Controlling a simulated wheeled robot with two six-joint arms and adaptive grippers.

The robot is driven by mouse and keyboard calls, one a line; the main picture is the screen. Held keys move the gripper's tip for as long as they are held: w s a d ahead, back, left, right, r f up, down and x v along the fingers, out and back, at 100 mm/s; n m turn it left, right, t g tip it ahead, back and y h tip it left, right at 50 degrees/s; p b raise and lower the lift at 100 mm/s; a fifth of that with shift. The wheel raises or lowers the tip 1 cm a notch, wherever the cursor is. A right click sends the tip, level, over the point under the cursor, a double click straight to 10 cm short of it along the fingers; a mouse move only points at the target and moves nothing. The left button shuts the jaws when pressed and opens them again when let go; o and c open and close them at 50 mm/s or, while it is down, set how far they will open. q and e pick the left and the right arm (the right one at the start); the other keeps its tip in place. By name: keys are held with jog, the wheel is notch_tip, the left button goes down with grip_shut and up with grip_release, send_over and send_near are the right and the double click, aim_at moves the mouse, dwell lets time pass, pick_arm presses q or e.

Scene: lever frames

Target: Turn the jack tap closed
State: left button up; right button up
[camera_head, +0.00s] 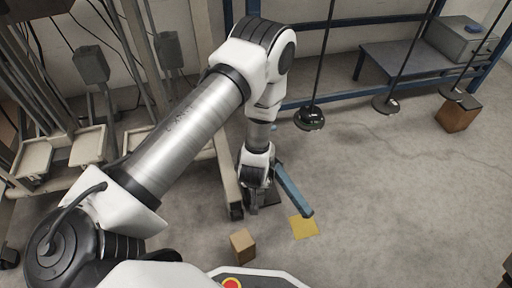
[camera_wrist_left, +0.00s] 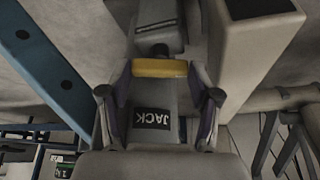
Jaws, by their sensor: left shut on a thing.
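The jack tap shows in the left wrist view as a yellow bar handle (camera_wrist_left: 160,68) across a grey body with a black label (camera_wrist_left: 152,118) reading JACK. My left gripper (camera_wrist_left: 160,80) has one finger at each end of the yellow handle and is shut on it. In the head view my left arm reaches down and my left gripper (camera_head: 252,205) is low near the floor, beside a blue bar (camera_head: 293,190). The tap is hidden there behind the gripper and wrist. My right gripper is in neither view.
A blue beam (camera_wrist_left: 45,60) runs left of the gripper in the wrist view. In the head view a small cardboard box (camera_head: 242,245) and yellow floor patch (camera_head: 303,227) lie nearby. Black discs (camera_head: 310,119) hang on rods. Floor to the right is largely clear.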

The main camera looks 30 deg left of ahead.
pick_arm(q)
jog(key=m+p, duration=0.1)
jog(key=m+h+p, duration=0.1)
jog(key=m+p, duration=0.2)
jog(key=shift+s+a+r+h+p, duration=0.1)
jog(key=shift+a+r+h+p, duration=0.1)
jog(key=shift+r+h+p, duration=0.15)
jog(key=shift+a+f+m+h+p, duration=0.15)
jog(key=shift+m+h+p, duration=0.25)
jog(key=shift+m+p, duration=0.45)
jog(key=shift+d+f+m+h+p, duration=0.15)
jog(key=shift+m+h+p, duration=0.25)
jog(key=shift+m, duration=0.85)
jog(key=shift+a+f, duration=0.1)
jog(key=o, duration=0.9)
jog(key=shift+c, duration=0.2)
jog(key=d+v, duration=0.1)
jog(key=v, duration=1.1)
jog(key=shift+s+a, duration=0.15)
jog(key=shift+a, duration=0.35)
